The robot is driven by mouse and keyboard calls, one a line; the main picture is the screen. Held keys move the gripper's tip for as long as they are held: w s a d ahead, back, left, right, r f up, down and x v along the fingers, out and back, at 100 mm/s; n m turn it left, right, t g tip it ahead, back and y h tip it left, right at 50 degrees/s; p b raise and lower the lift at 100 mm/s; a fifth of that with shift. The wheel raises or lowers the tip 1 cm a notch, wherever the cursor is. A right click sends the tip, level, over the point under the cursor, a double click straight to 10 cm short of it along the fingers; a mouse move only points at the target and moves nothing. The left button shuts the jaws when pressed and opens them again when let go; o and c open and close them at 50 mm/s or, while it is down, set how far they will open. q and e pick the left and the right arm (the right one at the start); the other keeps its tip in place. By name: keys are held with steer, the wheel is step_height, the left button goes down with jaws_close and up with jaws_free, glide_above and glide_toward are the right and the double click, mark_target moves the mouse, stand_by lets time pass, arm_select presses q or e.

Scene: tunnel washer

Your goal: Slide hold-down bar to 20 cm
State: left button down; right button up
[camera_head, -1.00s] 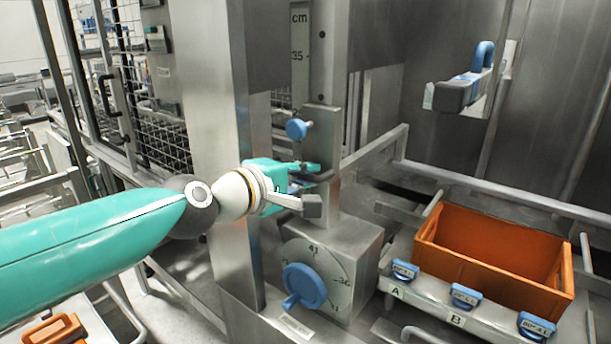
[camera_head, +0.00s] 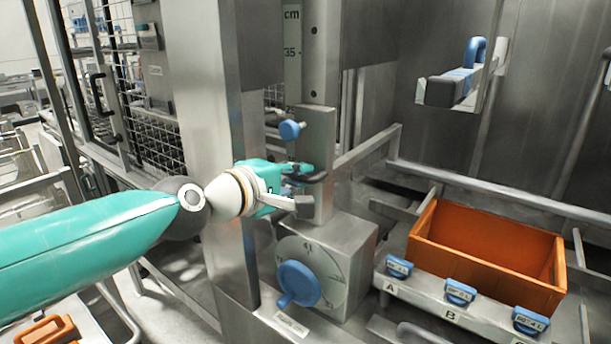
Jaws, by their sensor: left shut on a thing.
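A grey slide plate (camera_head: 320,145) stands on the upright post, with a blue knob (camera_head: 290,130) at its upper left and a dark handle (camera_head: 316,178) lower down. My left gripper (camera_head: 298,186) is at this handle, shut on it, one teal finger above and a grey-tipped finger below. The cm scale (camera_head: 291,50) shows the mark 35 above the plate. My right gripper is not in view.
Below the plate is a box with a dial and blue crank (camera_head: 299,284). An orange crate (camera_head: 485,275) stands at the right, behind blue-tagged pieces on a lettered rail (camera_head: 425,304). A blue-and-black fitting (camera_head: 458,85) hangs at the upper right. Metal rails (camera_head: 500,190) cross behind.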

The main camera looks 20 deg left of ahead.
arm_select(q)
steer(key=c, duration=1.2)
jaws_free()
steer(key=shift+r, duration=0.1)
steer(key=v, duration=1.2)
